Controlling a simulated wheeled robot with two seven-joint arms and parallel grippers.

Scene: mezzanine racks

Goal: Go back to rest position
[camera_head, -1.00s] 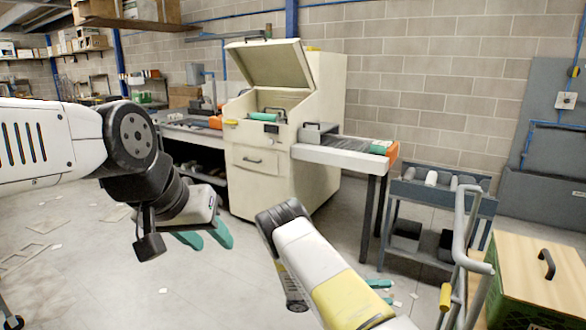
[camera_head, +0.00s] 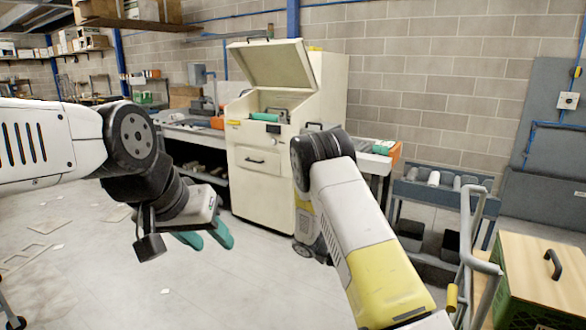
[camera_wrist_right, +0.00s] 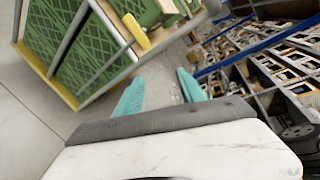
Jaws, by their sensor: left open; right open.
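My left gripper (camera_head: 206,238) hangs at the left of the head view, its two teal fingers apart and empty, over bare floor. My right arm (camera_head: 350,220) reaches up from the bottom right in the head view; its gripper is hidden there. In the right wrist view my right gripper (camera_wrist_right: 158,92) shows two teal fingers spread wide with nothing between them. It is clear of any object.
A cream machine (camera_head: 270,175) with a raised lid stands at the centre back, a teal cylinder (camera_head: 264,117) in its opening. A blue cart (camera_head: 425,200) holding cylinders stands to the right. A grey handrail (camera_head: 468,235) and a wooden-topped green crate (camera_head: 545,270) are at the right edge.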

